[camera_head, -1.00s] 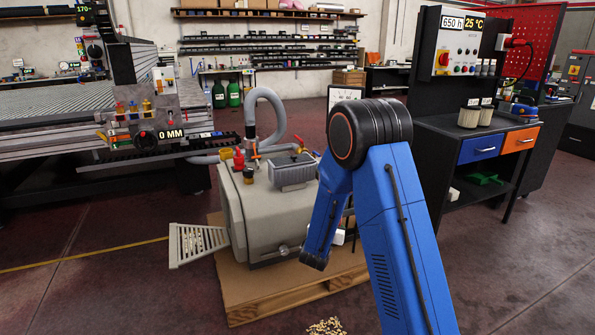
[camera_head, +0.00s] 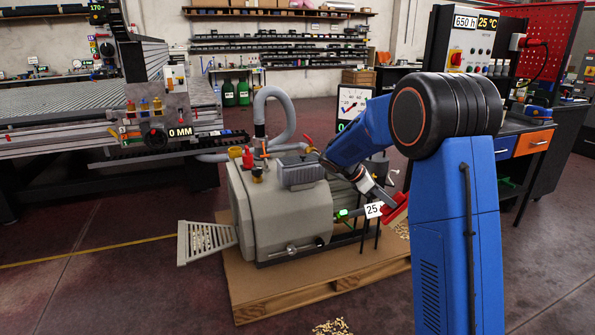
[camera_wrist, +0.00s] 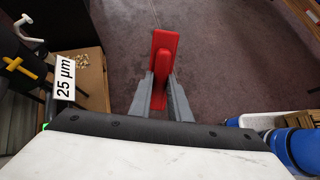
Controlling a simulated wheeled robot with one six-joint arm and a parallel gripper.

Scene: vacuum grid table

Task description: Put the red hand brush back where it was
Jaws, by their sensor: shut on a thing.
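The red hand brush (camera_wrist: 163,52) is between the two grey fingers of my gripper (camera_wrist: 160,82) in the wrist view. My gripper is shut on its handle, and the brush sticks out past the fingertips over the floor. In the head view the brush (camera_head: 396,208) shows as a red piece at the end of my arm, right of the grey vacuum pump. The bristles cannot be made out.
The grey pump (camera_head: 290,215) stands on a pallet (camera_head: 270,288). The "25 µm" label (camera_wrist: 65,78) is close left of my gripper in the wrist view. Wood chips (camera_head: 332,327) lie on the floor. A dark workbench with drawers (camera_head: 526,143) stands at right. Floor beyond the brush is clear.

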